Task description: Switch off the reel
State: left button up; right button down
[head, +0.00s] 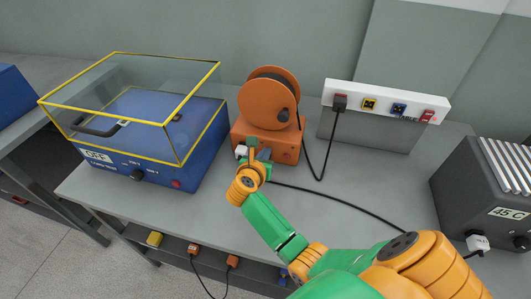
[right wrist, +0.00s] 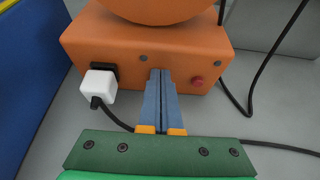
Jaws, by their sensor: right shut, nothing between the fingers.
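The orange cable reel (head: 262,97) stands on the grey bench, its drum on an orange box base (head: 284,152). In the right wrist view the front face of the base (right wrist: 122,48) has a white plug (right wrist: 98,85) in a black socket at left. A round red button (right wrist: 197,81) is at right. My right gripper (head: 257,152) is shut and empty, its fingers pointing at the front face. In the right wrist view its blue-grey fingertips (right wrist: 160,74) lie between plug and button, nearer the button; I cannot tell whether they touch the face. My left gripper is not in view.
A blue machine (head: 150,165) with a clear yellow-edged cover stands left of the reel. A white power strip (head: 385,100) with a black plug and a red switch is behind at right. A dark finned unit (head: 478,190) stands far right. Black cables cross the bench.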

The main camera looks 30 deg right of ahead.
jog(key=shift+a+r, duration=0.1)
jog(key=shift+a, duration=0.05)
jog(key=p+v, duration=0.4)
jog(key=v, duration=0.2)
jog(key=shift+s+a, duration=0.25)
jog(key=shift+r, duration=0.1)
